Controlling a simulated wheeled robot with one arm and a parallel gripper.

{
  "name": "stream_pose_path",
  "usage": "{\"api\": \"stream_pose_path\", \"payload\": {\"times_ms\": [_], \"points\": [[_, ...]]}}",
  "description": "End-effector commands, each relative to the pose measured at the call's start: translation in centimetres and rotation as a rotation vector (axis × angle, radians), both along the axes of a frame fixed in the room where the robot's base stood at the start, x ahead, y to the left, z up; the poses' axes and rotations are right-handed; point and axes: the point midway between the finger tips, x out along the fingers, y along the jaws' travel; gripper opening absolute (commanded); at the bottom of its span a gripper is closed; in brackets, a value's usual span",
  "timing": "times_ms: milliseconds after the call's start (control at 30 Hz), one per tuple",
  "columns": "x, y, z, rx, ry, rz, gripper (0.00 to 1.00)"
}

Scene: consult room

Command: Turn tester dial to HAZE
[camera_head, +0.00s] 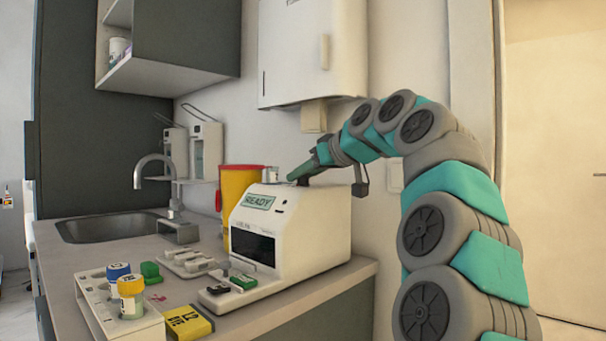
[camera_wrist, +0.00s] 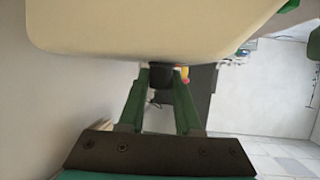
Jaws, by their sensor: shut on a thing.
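The white tester (camera_head: 312,235) stands on the counter, with a tilted screen (camera_head: 258,202) that reads READY. My gripper (camera_head: 300,173) reaches in from the right to the top rear of the tester. In the wrist view the green fingers of my gripper (camera_wrist: 162,76) are closed on a dark knob, the tester dial (camera_wrist: 162,81), beside the cream tester housing (camera_wrist: 155,35). In the head view the dial is hidden by my gripper. No dial marking or HAZE label is readable, so I cannot tell its setting.
A white rack (camera_head: 128,323) with blue-capped and yellow-capped vials stands at the front left. A yellow block (camera_head: 188,323) lies by it. A yellow bin with a red lid (camera_head: 238,190) stands behind the tester. The wall and a dispenser (camera_head: 312,55) are close behind my arm.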

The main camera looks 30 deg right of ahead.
Motion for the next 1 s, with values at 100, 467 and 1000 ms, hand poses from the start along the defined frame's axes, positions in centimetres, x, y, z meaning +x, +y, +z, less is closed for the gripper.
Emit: {"api": "stream_pose_path", "payload": {"times_ms": [100, 467, 1000], "points": [[0.0, 0.0, -0.1, 0.0, 0.002, 0.001, 0.0], [0.0, 0.0, 0.0, -0.001, 0.001, -0.001, 0.55], [-1.4, -0.4, 0.7, -0.002, -0.004, -0.003, 0.61]]}}
